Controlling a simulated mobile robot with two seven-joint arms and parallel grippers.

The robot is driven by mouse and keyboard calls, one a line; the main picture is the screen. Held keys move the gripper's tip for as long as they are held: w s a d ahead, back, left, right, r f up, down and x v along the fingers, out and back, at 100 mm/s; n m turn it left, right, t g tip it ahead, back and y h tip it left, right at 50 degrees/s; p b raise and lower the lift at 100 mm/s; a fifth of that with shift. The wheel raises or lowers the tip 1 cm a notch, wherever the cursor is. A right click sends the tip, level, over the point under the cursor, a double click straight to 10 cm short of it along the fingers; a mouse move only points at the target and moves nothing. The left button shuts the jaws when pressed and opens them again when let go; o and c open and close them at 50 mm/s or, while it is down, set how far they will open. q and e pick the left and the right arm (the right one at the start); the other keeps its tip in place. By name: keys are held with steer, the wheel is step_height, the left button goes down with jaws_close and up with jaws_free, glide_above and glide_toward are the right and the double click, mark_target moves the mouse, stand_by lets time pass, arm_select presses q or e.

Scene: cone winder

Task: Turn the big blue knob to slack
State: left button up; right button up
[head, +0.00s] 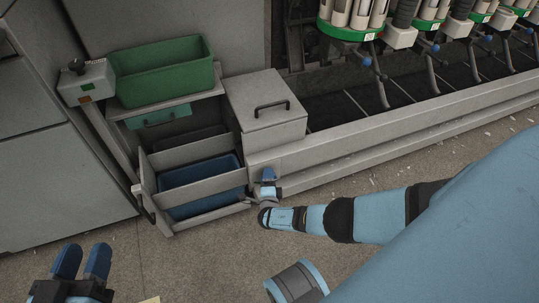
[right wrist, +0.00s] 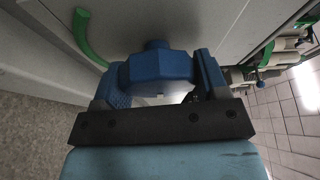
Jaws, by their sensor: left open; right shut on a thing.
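The big blue knob (right wrist: 158,70) fills the middle of the right wrist view, a faceted blue body with a round stub on its far side. My right gripper (right wrist: 160,84) is shut on it, one finger on each side. In the head view my right gripper (head: 268,182) is low at the machine's front, beside the drawer unit; the knob cannot be told from the blue fingers there. The knob's setting and any slack marking cannot be read. My left gripper (head: 82,262) is open and empty at the lower left, above the floor.
A green bin (head: 163,70) stands on a shelf above an open drawer with a blue bin (head: 202,184). A grey box with a black handle (head: 271,105) is behind my right gripper. A green curved handle (right wrist: 83,35) is near the knob. The front floor is mostly clear.

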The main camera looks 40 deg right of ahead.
steer(key=shift+n, duration=0.4)
steer(key=o, duration=0.9)
